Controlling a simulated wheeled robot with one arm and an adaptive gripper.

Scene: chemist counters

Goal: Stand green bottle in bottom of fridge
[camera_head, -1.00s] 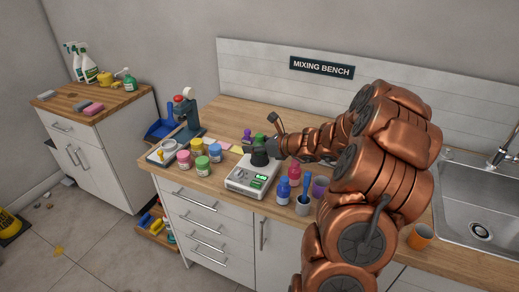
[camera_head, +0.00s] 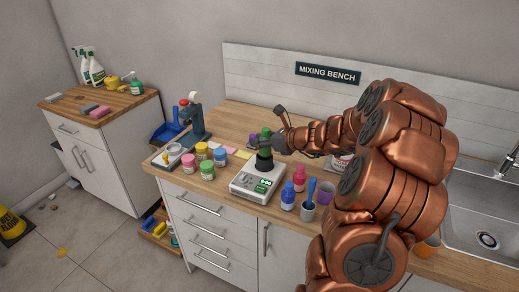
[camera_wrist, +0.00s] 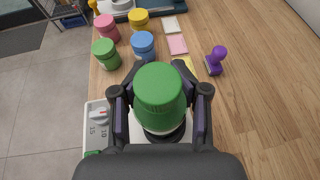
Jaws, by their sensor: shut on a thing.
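The green bottle (camera_wrist: 159,88) is upright between the two fingers of my gripper (camera_wrist: 159,104) in the wrist view, and I am shut on it. In the head view the bottle's green top (camera_head: 266,133) shows beside my gripper (camera_head: 272,146), above the white scale (camera_head: 246,184) on the mixing bench. A dark round piece (camera_head: 264,164) is on the scale below the bottle. I cannot tell whether the bottle still touches it. No fridge is in view.
Several lidded jars (camera_head: 188,163) and a microscope (camera_head: 193,118) stand left of the scale. A purple stamp (camera_wrist: 215,60) is near my gripper. The sink (camera_head: 487,240) is at right.

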